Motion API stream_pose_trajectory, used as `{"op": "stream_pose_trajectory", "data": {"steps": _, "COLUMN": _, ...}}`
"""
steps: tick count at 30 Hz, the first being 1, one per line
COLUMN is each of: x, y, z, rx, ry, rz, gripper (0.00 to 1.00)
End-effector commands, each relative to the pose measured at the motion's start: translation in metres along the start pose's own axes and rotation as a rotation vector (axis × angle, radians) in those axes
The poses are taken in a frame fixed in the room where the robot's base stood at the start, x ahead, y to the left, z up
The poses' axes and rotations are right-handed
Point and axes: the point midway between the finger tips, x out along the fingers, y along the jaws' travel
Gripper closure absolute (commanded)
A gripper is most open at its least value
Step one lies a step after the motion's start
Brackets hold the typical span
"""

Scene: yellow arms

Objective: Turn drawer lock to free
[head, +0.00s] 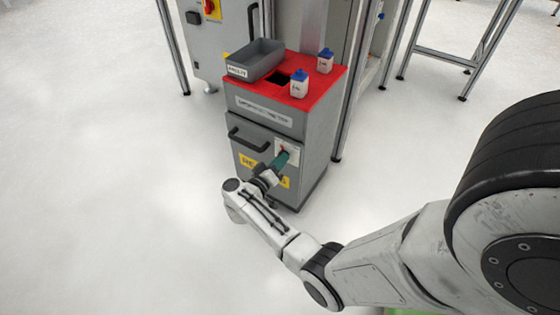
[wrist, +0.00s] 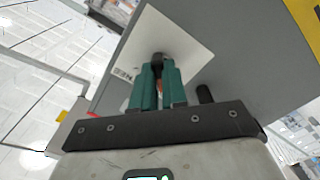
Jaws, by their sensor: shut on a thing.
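The drawer lock sits on a white plate (head: 292,148) on the front of a grey cabinet (head: 313,152), right of the drawer handle. My gripper (head: 281,160) reaches up to the plate. In the wrist view its green fingers (wrist: 158,82) are shut on the lock's small knob (wrist: 157,63), of which a dark top and an orange-red part show between the fingers. The fingers hide most of the knob, so I cannot tell its exact angle. The plate also shows in the wrist view (wrist: 190,45), with partly covered lettering at its left.
A black drawer handle (head: 249,140) is left of the lock. The red cabinet top (head: 317,86) carries a grey bin (head: 256,61) and two blue-capped white bottles (head: 299,84) (head: 325,60). Metal posts stand behind. The floor at left is clear.

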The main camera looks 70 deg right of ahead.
Motion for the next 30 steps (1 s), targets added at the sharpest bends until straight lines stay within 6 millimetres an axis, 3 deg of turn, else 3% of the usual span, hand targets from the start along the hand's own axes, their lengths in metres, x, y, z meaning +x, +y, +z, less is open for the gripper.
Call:
{"op": "stream_pose_trajectory", "data": {"steps": 16, "x": -0.0003, "y": 0.0004, "z": -0.0006, "rx": 0.053, "ry": -0.001, "rz": -0.002, "gripper": 1.0}}
{"op": "stream_pose_trajectory", "data": {"steps": 30, "x": -0.0013, "y": -0.0002, "z": -0.0007, "rx": 0.419, "ry": -0.002, "rz": -0.003, "gripper": 1.0}}
